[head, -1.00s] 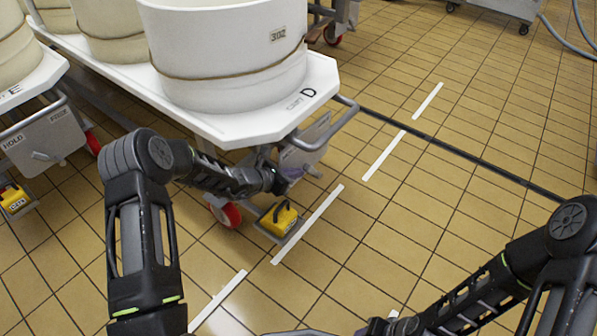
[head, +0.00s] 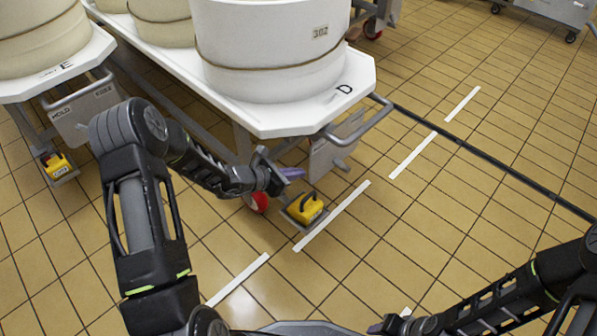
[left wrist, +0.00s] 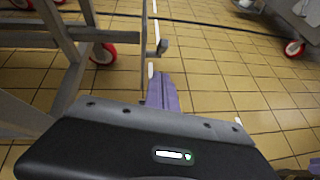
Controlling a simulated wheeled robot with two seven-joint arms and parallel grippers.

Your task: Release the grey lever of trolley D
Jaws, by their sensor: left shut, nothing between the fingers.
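Trolley D (head: 290,121) has a white top marked D and carries a white vat (head: 270,55). A grey plate (head: 325,157) hangs under its near right corner. The grey lever (head: 341,165) sticks out at this plate, tilted slightly down to the right. In the left wrist view the lever (left wrist: 162,46) shows beyond the fingertips, beside the plate's thin edge. My left gripper (head: 293,173), with purple fingers, is shut and empty just left of the plate, apart from the lever. My right gripper (head: 385,326) barely shows at the bottom edge, its fingers unclear.
A yellow block with a black handle (head: 305,208) sits on a low bracket below the plate, near a red wheel (head: 258,201). Trolley E (head: 60,72) stands at the left with its own plate. The tiled floor (head: 480,200) to the right is clear.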

